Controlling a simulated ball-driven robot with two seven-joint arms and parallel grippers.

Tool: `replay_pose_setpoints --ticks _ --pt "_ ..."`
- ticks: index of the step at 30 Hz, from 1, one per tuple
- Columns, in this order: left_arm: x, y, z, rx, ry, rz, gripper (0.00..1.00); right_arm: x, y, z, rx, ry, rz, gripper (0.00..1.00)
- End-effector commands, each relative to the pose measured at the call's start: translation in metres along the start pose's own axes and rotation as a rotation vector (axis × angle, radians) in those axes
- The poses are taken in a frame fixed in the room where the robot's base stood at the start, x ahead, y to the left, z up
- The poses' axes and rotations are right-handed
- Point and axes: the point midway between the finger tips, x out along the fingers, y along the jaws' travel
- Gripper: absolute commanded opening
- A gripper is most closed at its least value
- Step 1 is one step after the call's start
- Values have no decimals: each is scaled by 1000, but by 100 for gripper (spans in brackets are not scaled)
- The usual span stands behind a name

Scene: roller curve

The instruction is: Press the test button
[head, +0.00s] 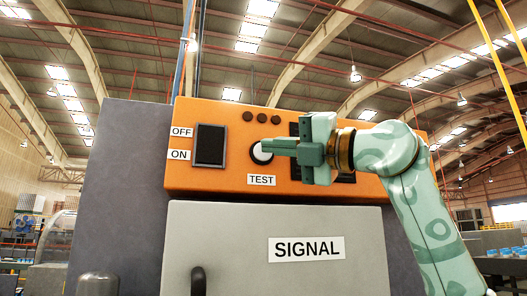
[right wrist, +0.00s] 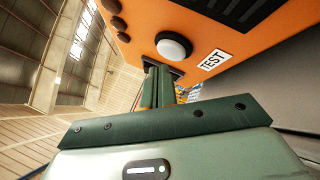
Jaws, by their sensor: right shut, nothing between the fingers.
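The test button (head: 262,152) is a round white button in a dark ring on the orange panel (head: 226,124), above a label reading TEST. My right gripper (head: 268,146) comes in from the right, shut and empty, its fingertips overlapping part of the button in the head view. In the right wrist view, the white button (right wrist: 173,46) is fully visible just beyond the shut fingertips (right wrist: 160,72). I cannot tell whether the fingertips touch it. My left gripper is not in view.
A black switch (head: 209,146) marked OFF and ON sits left of the button. Small dark round lamps (head: 262,118) lie above it. A grey door (head: 230,240) labelled SIGNAL with a dark handle (head: 198,280) is below. My right arm hides dark panel parts at right.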

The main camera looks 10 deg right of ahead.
Motion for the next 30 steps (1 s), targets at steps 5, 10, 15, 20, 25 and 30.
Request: replay_pose_setpoints --ticks 5,10,15,20,25,30 --pt "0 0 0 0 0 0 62 0 0 0 0 0 0 0" --pt "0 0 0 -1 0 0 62 0 0 0 0 0 0 0" --pt "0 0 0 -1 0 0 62 0 0 0 0 0 0 0" --pt "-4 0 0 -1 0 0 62 4 -2 3 2 1 -1 0" --pt "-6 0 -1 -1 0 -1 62 6 -4 5 1 -1 0 0" --pt "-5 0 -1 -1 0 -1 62 6 -4 4 0 0 0 0"
